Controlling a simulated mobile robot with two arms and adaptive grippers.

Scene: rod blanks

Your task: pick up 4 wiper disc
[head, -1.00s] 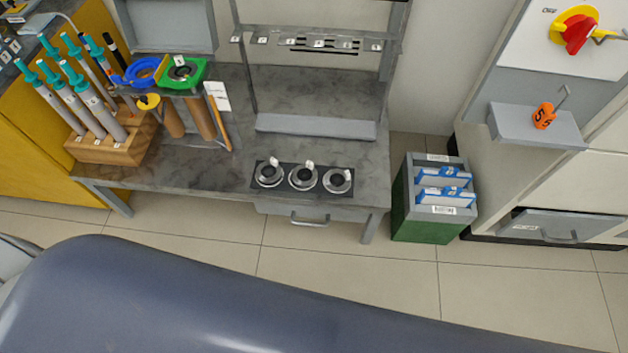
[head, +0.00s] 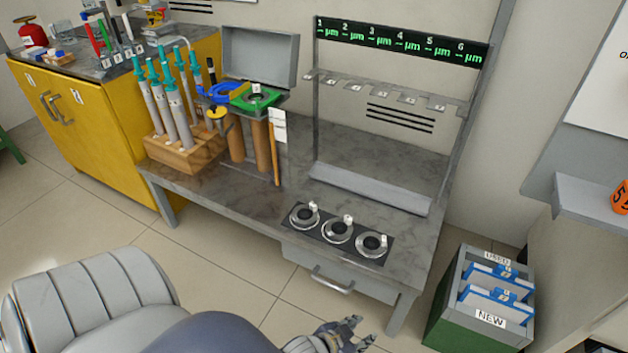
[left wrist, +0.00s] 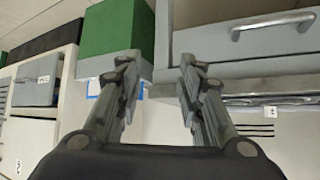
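I cannot tell for certain which piece is wiper disc 4, as the small tags are too blurred to read. Three silver rings with dark centres, the left (head: 304,215), middle (head: 337,230) and right (head: 372,244), sit on a black mat at the bench's front, each with a white tag. A green square piece with a dark ring (head: 258,97) and a blue ring (head: 222,91) lie farther back. My left gripper (head: 363,330) is low in front of the bench, apart from them all. In the left wrist view it is open and empty (left wrist: 158,62). My right gripper is not in view.
A green bin (head: 446,313) marked USED and NEW, holding blue-and-white pieces, stands right of the bench; it also shows in the left wrist view (left wrist: 118,28). A wooden block (head: 183,158) of teal-topped rods is on the left. The bench drawer handle (head: 333,280) juts forward.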

